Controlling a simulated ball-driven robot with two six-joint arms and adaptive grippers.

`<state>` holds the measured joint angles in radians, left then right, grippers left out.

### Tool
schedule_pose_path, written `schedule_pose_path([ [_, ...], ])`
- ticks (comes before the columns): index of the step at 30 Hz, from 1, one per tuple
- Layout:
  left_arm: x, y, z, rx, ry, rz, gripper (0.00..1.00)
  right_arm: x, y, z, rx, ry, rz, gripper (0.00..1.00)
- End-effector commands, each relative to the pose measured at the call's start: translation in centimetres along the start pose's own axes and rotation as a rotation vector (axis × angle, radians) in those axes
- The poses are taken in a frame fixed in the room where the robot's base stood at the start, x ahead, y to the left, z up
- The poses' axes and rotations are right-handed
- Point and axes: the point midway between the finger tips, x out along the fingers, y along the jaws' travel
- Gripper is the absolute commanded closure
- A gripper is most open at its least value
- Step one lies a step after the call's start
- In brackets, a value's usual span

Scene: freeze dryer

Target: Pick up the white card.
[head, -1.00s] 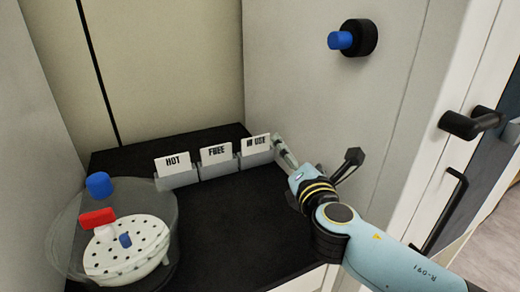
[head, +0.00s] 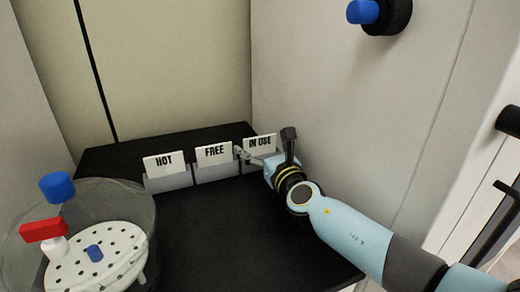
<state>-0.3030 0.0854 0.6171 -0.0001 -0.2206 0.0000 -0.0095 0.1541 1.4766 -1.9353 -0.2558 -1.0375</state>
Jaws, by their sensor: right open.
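Three white cards with black lettering stand upright in grey holders in a row at the back of the black worktop. They are the HOT card (head: 164,161), the FREE card (head: 214,152) and the IN USE card (head: 262,141). My right gripper (head: 263,146) is open, its fingers spread in front of the IN USE card and its holder. One fingertip is close to the right edge of the FREE card; I cannot tell whether it touches. The gripper hides part of the IN USE holder. My left gripper is out of view.
A clear round vessel (head: 140,213) with a blue knob (head: 57,186), a red-handled valve (head: 44,230) and a white perforated plate (head: 107,236) stands at the left. A grey wall with a blue knob (head: 363,12) bounds the right. The worktop's middle (head: 205,235) is clear.

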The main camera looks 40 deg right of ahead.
Motion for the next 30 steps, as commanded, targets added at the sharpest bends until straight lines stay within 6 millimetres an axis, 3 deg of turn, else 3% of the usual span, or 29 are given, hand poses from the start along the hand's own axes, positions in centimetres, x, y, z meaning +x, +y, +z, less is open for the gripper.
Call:
schedule_pose_path([
  [4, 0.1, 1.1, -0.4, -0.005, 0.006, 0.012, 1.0, 1.9, 0.0, 0.0, -0.001, 0.0, 0.0, 0.0],
  [12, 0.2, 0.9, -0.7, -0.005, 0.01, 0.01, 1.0, 2.3, 0.0, 0.0, 0.0, 0.001, 0.0, 0.0],
  [23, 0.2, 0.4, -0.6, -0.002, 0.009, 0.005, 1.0, 2.3, 0.0, 0.0, 0.001, 0.001, 0.0, 0.45],
  [30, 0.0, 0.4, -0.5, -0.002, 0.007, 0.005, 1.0, 2.3, 0.0, 0.2, 0.001, 0.0, 0.0, 0.45],
])
